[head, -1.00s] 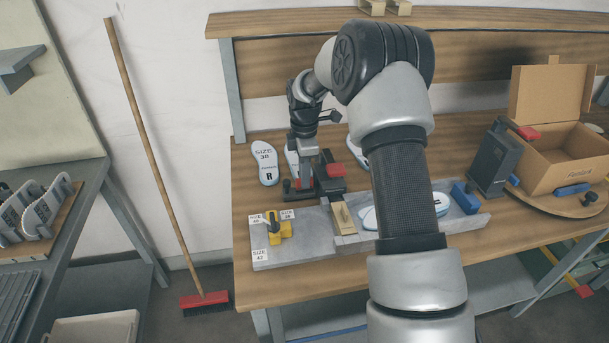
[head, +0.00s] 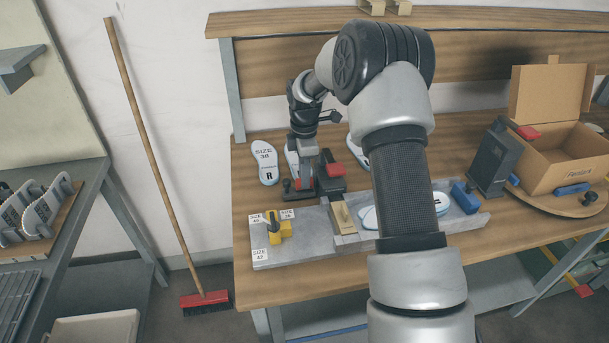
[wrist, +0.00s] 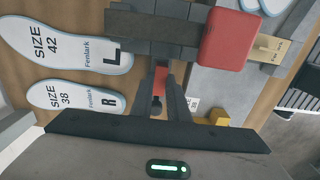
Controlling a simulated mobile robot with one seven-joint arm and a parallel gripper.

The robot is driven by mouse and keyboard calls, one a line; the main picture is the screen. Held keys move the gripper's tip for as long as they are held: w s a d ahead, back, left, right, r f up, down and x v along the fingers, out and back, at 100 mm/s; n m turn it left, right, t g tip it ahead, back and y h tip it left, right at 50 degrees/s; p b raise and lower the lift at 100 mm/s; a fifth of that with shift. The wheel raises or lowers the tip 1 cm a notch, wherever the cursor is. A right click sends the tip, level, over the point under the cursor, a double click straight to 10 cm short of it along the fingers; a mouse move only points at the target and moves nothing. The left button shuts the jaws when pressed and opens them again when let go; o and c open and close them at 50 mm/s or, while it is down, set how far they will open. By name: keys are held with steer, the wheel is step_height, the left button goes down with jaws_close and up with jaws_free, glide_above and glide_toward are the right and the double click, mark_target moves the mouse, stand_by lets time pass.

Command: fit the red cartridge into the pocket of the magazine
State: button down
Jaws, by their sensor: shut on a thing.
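My gripper (head: 304,184) points down at the middle of the bench, at the left side of a dark grey blocky fixture (head: 328,182), which I take to be the magazine. In the wrist view my gripper's two dark fingers (wrist: 170,98) are closed on a small red piece (wrist: 160,79), which I take to be the red cartridge (head: 304,182). The magazine (wrist: 165,28) is right beside it in that view, with a larger red block (wrist: 228,40) at its right end. The fingers hide much of the cartridge. I cannot tell whether it sits in the pocket.
A grey tray (head: 300,250) with a yellow clamp (head: 279,230) and a wooden block (head: 343,218) lies in front. Insoles (head: 265,163) lie behind and left. A blue block (head: 465,197), a dark upright box (head: 495,160) and an open carton (head: 565,155) stand right.

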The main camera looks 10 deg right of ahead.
steer(key=shift+f+b, duration=0.6)
steer(key=shift+f, duration=0.5)
steer(key=c, duration=1.6)
jaws_free()
steer(key=shift+r, duration=0.1)
step_height(320, 180, up, 17)
steer(key=shift+r+p, duration=0.2)
steer(key=shift+p, duration=0.35)
